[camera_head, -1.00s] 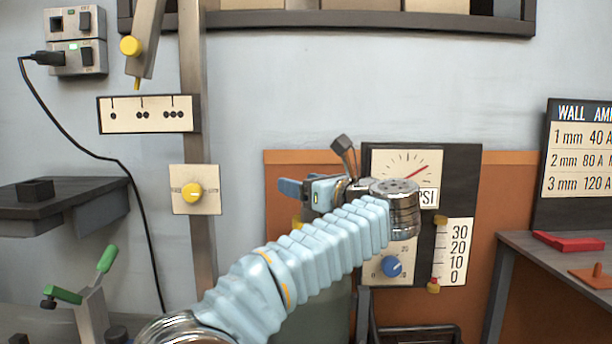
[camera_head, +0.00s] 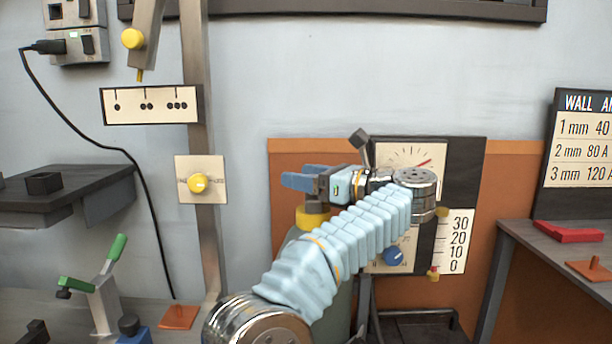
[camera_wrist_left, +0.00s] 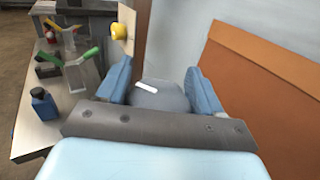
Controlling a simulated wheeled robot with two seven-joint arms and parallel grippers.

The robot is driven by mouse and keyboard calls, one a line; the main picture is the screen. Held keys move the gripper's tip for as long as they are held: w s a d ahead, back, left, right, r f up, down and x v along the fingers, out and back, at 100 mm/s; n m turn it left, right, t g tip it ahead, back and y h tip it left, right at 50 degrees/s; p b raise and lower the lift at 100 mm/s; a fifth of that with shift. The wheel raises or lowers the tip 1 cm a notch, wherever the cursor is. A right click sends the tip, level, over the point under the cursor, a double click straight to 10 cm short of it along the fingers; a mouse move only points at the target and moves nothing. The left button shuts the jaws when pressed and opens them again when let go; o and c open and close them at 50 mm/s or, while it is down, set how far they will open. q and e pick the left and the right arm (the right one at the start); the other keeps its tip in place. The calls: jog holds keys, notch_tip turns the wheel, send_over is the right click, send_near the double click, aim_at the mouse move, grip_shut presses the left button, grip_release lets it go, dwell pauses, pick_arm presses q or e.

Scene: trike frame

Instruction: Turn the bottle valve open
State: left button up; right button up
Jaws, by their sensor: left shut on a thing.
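The grey-green bottle (camera_head: 342,312) stands before the orange panel, partly hidden behind my left arm. A yellow part (camera_head: 312,216) shows at its top, just below my left gripper (camera_head: 300,181). In the left wrist view, a rounded grey knob with a white mark (camera_wrist_left: 160,92) sits between the two blue fingers of my left gripper (camera_wrist_left: 158,72), which are shut on it. I take this for the bottle valve; the head view hides it behind the gripper. My right gripper is not in view.
A gauge panel (camera_head: 462,165) with a blue knob (camera_head: 394,256) stands behind my left wrist. A wall post carries a yellow knob (camera_head: 198,183). A green-handled clamp (camera_head: 104,290) stands at lower left. A bench (camera_head: 560,262) is at the right.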

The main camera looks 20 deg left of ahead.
pick_arm(q)
jog(key=o, duration=0.9)
jog(key=shift+o, duration=0.2)
notch_tip(320, 180, up, 3)
jog(key=shift+r+p, duration=0.1)
jog(key=shift+p, duration=0.75)
jog(key=s+d+r+b, duration=0.1)
jog(key=s+d+r, duration=0.3)
jog(key=s+r, duration=0.5)
jog(key=s, duration=0.4)
jog(key=shift+s+r+b, duration=0.2)
jog(key=shift+r+b, duration=0.1)
jog(key=shift+r, duration=0.1)
